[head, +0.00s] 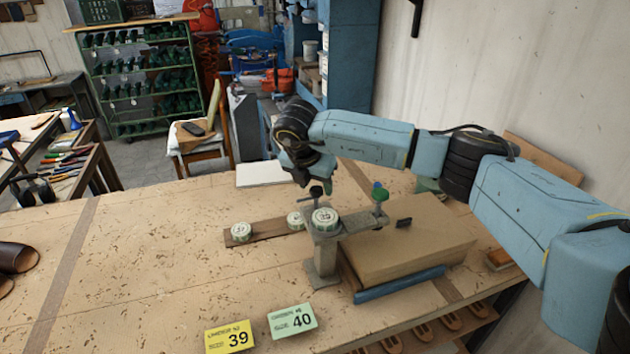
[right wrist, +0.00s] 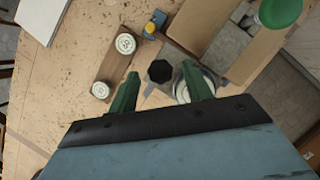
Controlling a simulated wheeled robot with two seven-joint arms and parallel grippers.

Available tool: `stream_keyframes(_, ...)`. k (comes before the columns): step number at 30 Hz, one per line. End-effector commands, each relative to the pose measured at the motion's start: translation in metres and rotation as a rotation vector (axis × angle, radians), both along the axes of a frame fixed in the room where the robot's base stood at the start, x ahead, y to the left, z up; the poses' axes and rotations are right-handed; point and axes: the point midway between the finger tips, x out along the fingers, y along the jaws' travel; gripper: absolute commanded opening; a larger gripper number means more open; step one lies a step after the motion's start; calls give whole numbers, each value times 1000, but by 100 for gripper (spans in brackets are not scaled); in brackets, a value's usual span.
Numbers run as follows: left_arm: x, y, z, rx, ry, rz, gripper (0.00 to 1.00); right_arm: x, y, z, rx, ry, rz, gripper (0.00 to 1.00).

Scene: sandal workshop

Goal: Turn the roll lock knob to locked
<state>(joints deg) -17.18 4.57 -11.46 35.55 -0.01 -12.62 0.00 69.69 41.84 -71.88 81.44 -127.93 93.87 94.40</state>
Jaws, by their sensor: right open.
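A dark many-sided knob (right wrist: 160,71), which looks like the roll lock knob, shows between my finger tips in the right wrist view. It also shows as a small dark top (head: 316,190) above the metal stand (head: 322,268) in the head view. My right gripper (right wrist: 160,78) is open, with one green finger on each side of the knob in the picture. I cannot tell whether the fingers touch it, or read its lock position. A round dial marked 39 (head: 325,217) sits on the stand, partly hidden by a finger in the wrist view. My left gripper is out of view.
A green knob (head: 380,194) stands right of the dial, by a cardboard-coloured block (head: 415,240). Two round labelled discs (head: 240,232) sit on a wooden strip. Yellow (head: 229,340) and green (head: 292,320) size cards lie in front. The table's left middle is clear.

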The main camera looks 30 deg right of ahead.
Motion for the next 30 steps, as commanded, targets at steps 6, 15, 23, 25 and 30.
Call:
stream_keyframes(6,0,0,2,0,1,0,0,1,-2,-7,0,0,1,50)
stream_keyframes(15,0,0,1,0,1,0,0,1,-2,-6,1,0,1,32)
stream_keyframes(23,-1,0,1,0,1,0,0,1,-2,-6,1,0,1,6)
stream_keyframes(25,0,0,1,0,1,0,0,1,-2,-6,1,0,4,6)
stream_keyframes(30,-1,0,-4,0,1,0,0,1,-2,-7,0,-1,37,6)
